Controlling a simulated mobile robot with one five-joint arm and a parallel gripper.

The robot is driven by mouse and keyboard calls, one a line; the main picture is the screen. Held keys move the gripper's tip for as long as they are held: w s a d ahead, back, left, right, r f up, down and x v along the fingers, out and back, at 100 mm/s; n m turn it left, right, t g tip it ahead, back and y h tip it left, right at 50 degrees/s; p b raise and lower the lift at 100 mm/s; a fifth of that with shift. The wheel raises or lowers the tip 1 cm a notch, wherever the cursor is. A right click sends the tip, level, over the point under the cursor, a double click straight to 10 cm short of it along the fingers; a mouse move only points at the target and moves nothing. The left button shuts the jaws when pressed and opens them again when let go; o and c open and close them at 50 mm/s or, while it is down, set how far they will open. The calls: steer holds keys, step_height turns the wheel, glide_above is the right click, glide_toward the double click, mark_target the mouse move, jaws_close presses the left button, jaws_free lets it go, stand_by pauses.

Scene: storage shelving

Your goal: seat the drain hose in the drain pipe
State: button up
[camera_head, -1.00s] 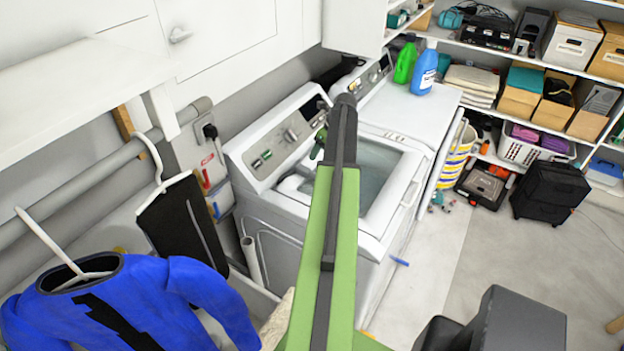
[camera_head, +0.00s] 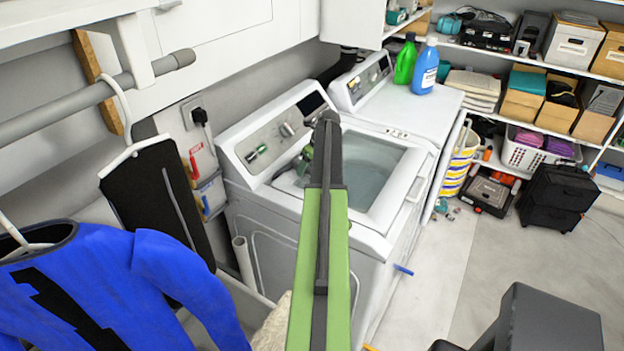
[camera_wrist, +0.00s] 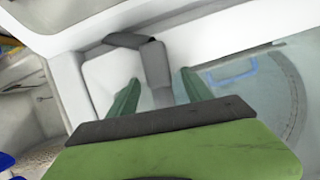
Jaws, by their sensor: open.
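My gripper (camera_wrist: 160,77) is open above the washer (camera_head: 268,222), with its two green fingers apart. In the wrist view a grey hose (camera_wrist: 155,62), which looks like the drain hose, runs between the fingers and bends away to the left at its top. I cannot tell whether a finger touches it. Its lower end is hidden behind my gripper. In the head view my gripper (camera_head: 306,160) is partly hidden by my arm, and I cannot make out the hose clearly. A white upright pipe (camera_head: 244,262), which looks like the drain pipe, stands at the washer's left side.
A blue shirt (camera_head: 150,275) and a dark garment (camera_head: 150,195) hang at the left. A wall box (camera_head: 207,190) with red and blue valves is behind the pipe. A second machine (camera_head: 400,115) carries green (camera_head: 405,60) and blue bottles (camera_head: 425,70).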

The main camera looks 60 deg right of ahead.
steer(key=shift+w+f, duration=0.1)
steer(key=shift+c, duration=0.5)
jaws_close()
steer(key=shift+p, duration=0.3)
